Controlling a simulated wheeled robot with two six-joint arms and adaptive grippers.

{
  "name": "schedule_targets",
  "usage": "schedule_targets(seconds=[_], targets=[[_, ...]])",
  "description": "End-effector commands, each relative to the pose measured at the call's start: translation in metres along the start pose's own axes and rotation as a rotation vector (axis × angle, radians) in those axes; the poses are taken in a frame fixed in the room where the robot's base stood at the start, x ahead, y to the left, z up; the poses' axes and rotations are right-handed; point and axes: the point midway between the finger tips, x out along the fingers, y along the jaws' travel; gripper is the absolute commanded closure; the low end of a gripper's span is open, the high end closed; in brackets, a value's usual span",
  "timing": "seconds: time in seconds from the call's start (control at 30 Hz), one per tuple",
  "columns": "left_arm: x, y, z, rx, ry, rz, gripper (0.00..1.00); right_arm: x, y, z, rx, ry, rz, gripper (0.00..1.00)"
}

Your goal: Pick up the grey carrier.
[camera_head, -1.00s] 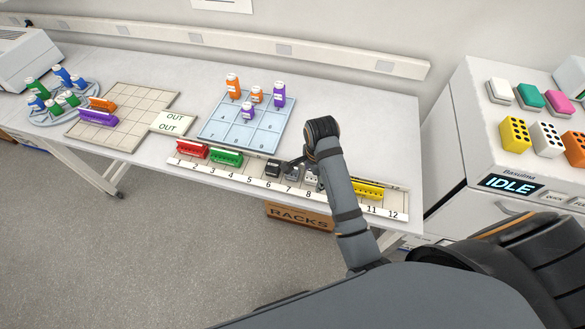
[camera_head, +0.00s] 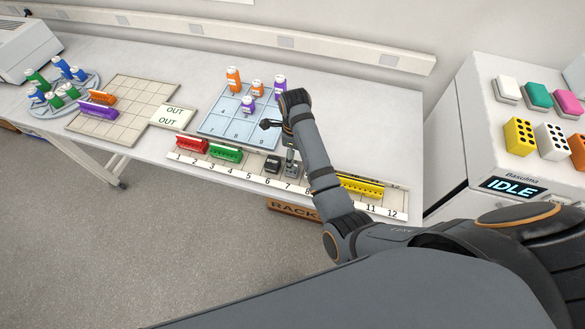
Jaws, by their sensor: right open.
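The grey carrier (camera_head: 291,171) stands in the numbered rack strip (camera_head: 240,179) around slot 7, just right of the black carrier (camera_head: 273,163). Part of it is hidden by my right gripper and arm. My right gripper (camera_head: 279,140) is open, with its fingers spread. One finger points left over the front of the blue tray; the other hangs down in front of or just above the grey carrier. I cannot tell whether it touches it. My left gripper is not in view.
Red (camera_head: 192,146), green (camera_head: 226,154) and yellow (camera_head: 361,186) carriers stand in the same strip. My arm covers slots right of the grey carrier. Bottles stand on the blue tray (camera_head: 222,128) behind. The bench at right is clear beside the analyser (camera_head: 480,130).

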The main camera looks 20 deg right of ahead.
Motion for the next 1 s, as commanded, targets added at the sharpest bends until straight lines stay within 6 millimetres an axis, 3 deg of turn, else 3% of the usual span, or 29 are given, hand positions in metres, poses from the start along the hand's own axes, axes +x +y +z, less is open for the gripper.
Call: schedule_targets(seconds=[0.2, 0.33, 0.6, 1.0], targets=[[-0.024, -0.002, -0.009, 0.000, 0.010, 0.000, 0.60, 0.025, 0.008, 0.003, -0.002, 0.004, 0.005, 0.34], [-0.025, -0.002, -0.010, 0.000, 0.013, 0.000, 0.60, 0.046, 0.007, 0.004, -0.001, 0.003, 0.002, 0.34], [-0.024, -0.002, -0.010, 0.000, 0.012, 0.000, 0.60, 0.052, 0.006, 0.004, -0.001, 0.001, 0.000, 0.34], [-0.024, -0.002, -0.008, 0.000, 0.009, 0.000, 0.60, 0.052, 0.006, 0.004, -0.001, 0.000, 0.000, 0.88]])
